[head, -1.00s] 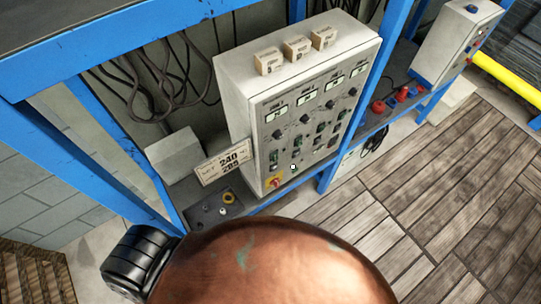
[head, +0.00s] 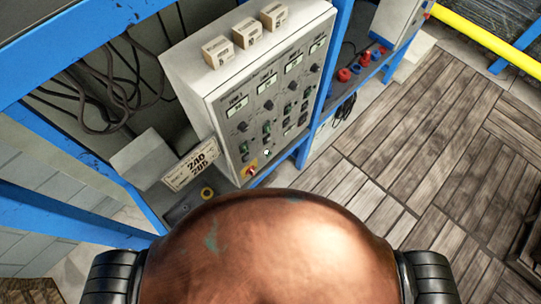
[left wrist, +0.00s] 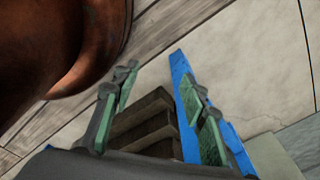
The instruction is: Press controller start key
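The controller (head: 270,115) is a pale grey cabinet in the head view, on a blue frame. Its front has several lit zone displays, knobs and green rocker switches. A red and yellow rotary switch (head: 250,169) sits at the panel's lower left corner. A small pale button (head: 267,153) is just right of it; its label is too small to read. My left gripper (left wrist: 160,80) shows in the left wrist view, with its green-padded fingers apart and nothing between them, above the floor. Neither gripper shows in the head view; my right gripper is in no view.
A card reading 240 and 205 (head: 190,165) stands left of the panel. Three small tan blocks (head: 247,34) sit on the cabinet. Right of it are red and blue items (head: 345,75) and a yellow rail (head: 490,40). Plank flooring (head: 400,150) at right is clear.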

